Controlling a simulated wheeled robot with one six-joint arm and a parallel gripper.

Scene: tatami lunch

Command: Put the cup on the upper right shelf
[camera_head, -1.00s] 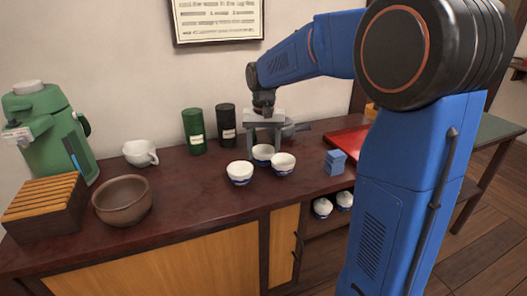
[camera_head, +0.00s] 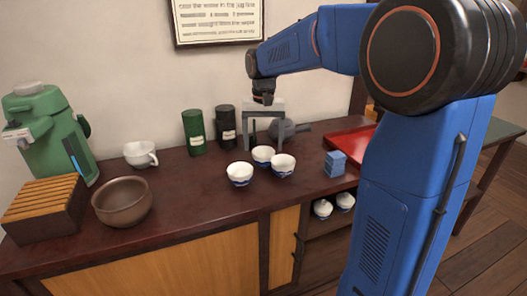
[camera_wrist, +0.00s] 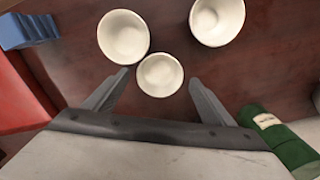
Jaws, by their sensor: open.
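Three small white cups with blue bases stand close together on the dark red counter. The rear cup (camera_head: 263,155) is nearest my gripper (camera_head: 266,146). The others are a left cup (camera_head: 240,174) and a right cup (camera_head: 283,166). My gripper points down, open and empty, just behind and above the rear cup. In the wrist view, the rear cup (camera_wrist: 160,75) appears between the fingertips, with a gap on each side. The shelf (camera_head: 328,226) under the counter's right side holds two lidded white-and-blue pieces (camera_head: 322,208). My arm hides part of that shelf area.
A blue block (camera_head: 335,164) and a red tray (camera_head: 351,143) lie right of the cups. Green (camera_head: 194,133) and black (camera_head: 225,128) canisters stand behind, left. A dark grey pot (camera_head: 286,130) is behind my gripper. A handled white cup (camera_head: 140,154) and brown bowl (camera_head: 122,202) are left.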

